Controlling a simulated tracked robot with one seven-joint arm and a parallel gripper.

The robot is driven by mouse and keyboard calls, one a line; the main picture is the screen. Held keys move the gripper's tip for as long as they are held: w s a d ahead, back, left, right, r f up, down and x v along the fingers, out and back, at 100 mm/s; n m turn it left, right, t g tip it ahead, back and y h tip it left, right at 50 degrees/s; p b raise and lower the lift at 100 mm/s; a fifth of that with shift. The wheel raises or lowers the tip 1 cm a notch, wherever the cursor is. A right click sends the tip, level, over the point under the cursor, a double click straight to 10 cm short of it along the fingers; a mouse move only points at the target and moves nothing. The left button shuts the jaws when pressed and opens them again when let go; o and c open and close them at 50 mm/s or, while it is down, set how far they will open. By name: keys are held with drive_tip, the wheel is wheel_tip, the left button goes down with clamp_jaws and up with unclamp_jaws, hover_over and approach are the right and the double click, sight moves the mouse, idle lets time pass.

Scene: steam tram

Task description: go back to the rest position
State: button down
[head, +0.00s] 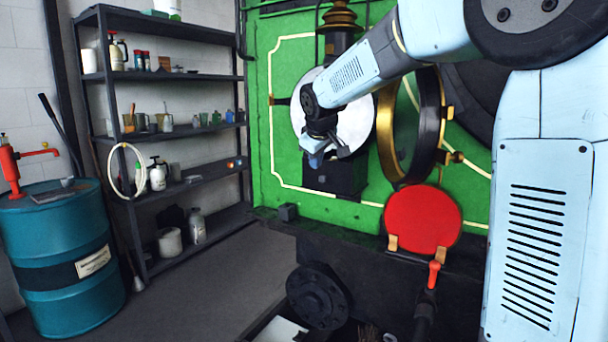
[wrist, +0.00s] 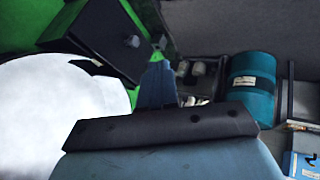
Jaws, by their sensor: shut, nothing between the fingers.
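My gripper (head: 318,159) hangs from my bent arm in front of the white round disc on the green tram front (head: 268,120). Its fingers point down and are shut, with nothing held. A gap to the disc cannot be judged from here. In the wrist view, my gripper (wrist: 158,85) shows as blue fingers beyond a dark bar, with the white disc (wrist: 60,120) large at the left. The open brass-rimmed ring (head: 388,130) stands just to the right of the gripper in the head view.
A red disc (head: 422,220) is low on the tram front, above a red-handled lever (head: 434,272). A dark shelf rack (head: 165,78) with bottles and jars stands at the left. A teal drum (head: 62,262) with a red pump is at far left. The floor between is clear.

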drive_tip(key=s+d+f+m, duration=0.2)
drive_tip(key=s+d+m, duration=0.1)
drive_tip(key=s, duration=0.9)
drive_tip(key=s+d+f+m+g, duration=0.1)
drive_tip(key=s+d, duration=0.4)
drive_tip(key=s, duration=0.8)
drive_tip(key=s+d+f+m, duration=0.4)
drive_tip(key=s+d, duration=0.1)
drive_tip(key=s, duration=0.7)
drive_tip(key=shift+s+m+g, duration=0.25)
drive_tip(key=shift+m+g, duration=0.05)
drive_tip(key=shift+g, duration=0.1)
